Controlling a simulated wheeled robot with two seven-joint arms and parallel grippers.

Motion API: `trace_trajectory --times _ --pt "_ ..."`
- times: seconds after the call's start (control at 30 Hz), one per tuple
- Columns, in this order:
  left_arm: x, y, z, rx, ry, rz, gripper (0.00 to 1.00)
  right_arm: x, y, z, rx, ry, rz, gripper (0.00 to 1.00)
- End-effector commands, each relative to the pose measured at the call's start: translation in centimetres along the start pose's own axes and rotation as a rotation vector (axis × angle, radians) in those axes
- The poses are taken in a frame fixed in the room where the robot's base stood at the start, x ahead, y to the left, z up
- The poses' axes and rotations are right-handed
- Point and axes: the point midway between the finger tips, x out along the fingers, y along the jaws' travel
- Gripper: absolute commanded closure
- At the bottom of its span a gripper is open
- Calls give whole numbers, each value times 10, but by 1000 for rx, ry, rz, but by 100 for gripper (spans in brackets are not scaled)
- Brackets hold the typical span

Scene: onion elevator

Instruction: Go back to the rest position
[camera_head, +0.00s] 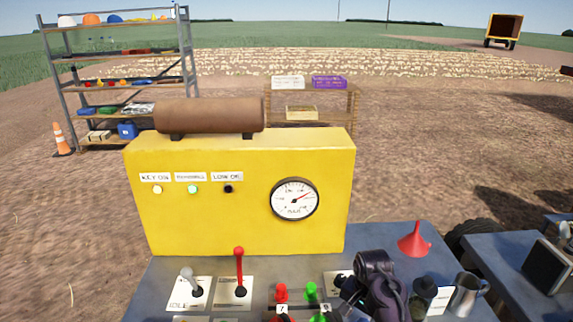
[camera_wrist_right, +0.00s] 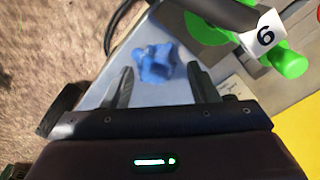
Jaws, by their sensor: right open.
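My right gripper (camera_wrist_right: 160,82) shows its two dark fingers spread apart in the wrist view, with nothing clamped between them. A blue object (camera_wrist_right: 154,64) lies on the grey surface beyond the fingertips. In the head view the dark hand of my right gripper (camera_head: 378,283) is low over the console (camera_head: 386,240), just right of the green handles; its fingertips cannot be made out there. My left gripper is not in view.
Close by are a green handle (camera_head: 311,291), a red handle (camera_head: 281,293), a red lever (camera_head: 239,268) and a grey lever (camera_head: 190,280). A red funnel (camera_head: 414,242) and metal jug (camera_head: 466,294) stand to the right. The yellow gauge panel (camera_head: 240,225) rises behind.

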Motion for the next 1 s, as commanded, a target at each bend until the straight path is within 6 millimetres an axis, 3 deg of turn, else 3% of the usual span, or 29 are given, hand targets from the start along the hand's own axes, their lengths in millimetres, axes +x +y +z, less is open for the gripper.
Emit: trace_trajectory --times 0.23,0.37,0.6,1.0 --pt "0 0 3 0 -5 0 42 11 40 31 -156 46 -22 47" --pt "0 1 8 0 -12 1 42 10 70 59 -289 85 -36 47" --pt "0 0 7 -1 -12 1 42 -15 122 116 -563 166 -64 47" --pt "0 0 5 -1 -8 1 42 -61 159 168 -808 237 -91 47"
